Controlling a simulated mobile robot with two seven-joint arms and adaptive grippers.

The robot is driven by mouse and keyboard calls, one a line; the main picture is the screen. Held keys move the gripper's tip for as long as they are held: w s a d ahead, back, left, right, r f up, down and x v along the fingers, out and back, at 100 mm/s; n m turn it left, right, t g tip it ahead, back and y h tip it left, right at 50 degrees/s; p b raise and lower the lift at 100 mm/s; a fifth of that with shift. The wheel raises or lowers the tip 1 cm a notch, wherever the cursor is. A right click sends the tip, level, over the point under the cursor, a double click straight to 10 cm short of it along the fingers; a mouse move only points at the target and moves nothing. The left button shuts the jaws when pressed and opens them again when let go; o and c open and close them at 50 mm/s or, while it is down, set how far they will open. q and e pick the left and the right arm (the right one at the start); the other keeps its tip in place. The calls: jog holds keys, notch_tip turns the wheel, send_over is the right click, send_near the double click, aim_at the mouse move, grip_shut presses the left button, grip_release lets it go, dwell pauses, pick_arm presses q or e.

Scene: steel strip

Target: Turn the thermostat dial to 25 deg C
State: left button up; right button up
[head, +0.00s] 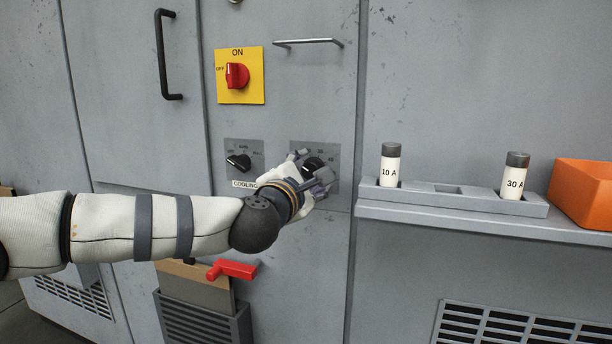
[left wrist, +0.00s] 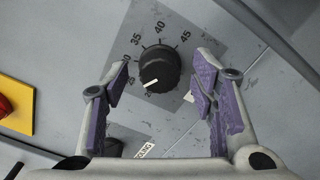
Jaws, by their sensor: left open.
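The thermostat dial (left wrist: 159,68) is a round black knob on a grey scale plate (left wrist: 185,45). In the left wrist view its white pointer line points to the lower left, near a partly hidden number starting with 2. The marks 35, 40 and 45 are readable; the lower numbers are partly covered by a finger. My left gripper (left wrist: 164,95) is open, with one purple-padded finger on each side of the dial and visible gaps to it. In the head view my left gripper (head: 311,167) is at the dial (head: 314,164) and partly covers its plate.
Left of the dial are a black COOLING selector (head: 238,162) and, above, a red switch (head: 237,76) on a yellow plate. A metal handle (head: 308,42) is above. A ledge (head: 470,221) at right holds two fuses and an orange bin (head: 584,193).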

pick_arm(q)
jog(key=v, duration=1.2)
